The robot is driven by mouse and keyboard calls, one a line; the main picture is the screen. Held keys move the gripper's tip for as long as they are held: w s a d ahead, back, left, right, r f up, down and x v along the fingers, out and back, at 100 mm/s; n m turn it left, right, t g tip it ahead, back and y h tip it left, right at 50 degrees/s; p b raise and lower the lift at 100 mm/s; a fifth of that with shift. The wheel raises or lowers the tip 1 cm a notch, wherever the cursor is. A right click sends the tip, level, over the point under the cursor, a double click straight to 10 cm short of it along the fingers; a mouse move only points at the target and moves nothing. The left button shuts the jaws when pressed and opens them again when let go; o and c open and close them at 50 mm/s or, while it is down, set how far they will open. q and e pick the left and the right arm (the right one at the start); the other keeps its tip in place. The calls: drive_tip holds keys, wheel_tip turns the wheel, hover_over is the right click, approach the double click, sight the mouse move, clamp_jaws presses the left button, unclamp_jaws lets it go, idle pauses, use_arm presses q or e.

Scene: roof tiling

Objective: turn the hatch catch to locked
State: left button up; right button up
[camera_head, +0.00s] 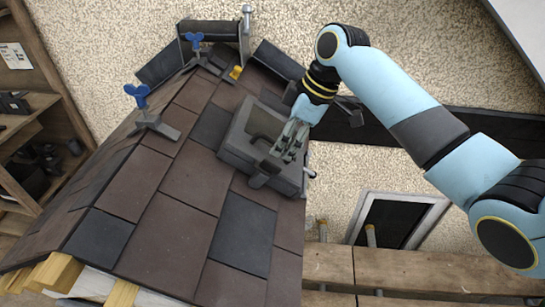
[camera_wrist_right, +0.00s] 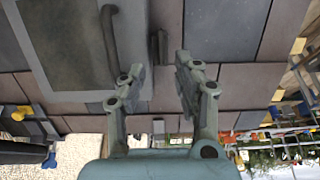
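The grey roof hatch (camera_head: 232,152) sits among the roof tiles. In the right wrist view the hatch (camera_wrist_right: 135,85) fills the upper left, with a curved dark handle (camera_wrist_right: 109,40) on it. A short dark bar, apparently the catch (camera_wrist_right: 158,47), lies at the hatch's edge, ahead of the gap between my right fingers. My right gripper (camera_head: 285,147) is over the hatch in the head view; its fingers (camera_wrist_right: 168,72) are apart with nothing between them. Contact with the catch cannot be told. My left gripper is not in view.
Two clamps with blue handles (camera_head: 138,95) (camera_head: 195,40) stand along the upper left of the roof, and a small yellow piece (camera_head: 236,72) lies near them. A wooden shelf (camera_head: 42,95) is at the left. Wooden planks (camera_head: 420,271) run along the lower right.

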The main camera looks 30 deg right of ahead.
sight(272, 163)
drive_tip(key=x, duration=0.6)
drive_tip(key=shift+a+f, duration=0.15)
drive_tip(key=shift+f, duration=0.25)
drive_tip(key=shift+c, duration=0.3)
clamp_jaws()
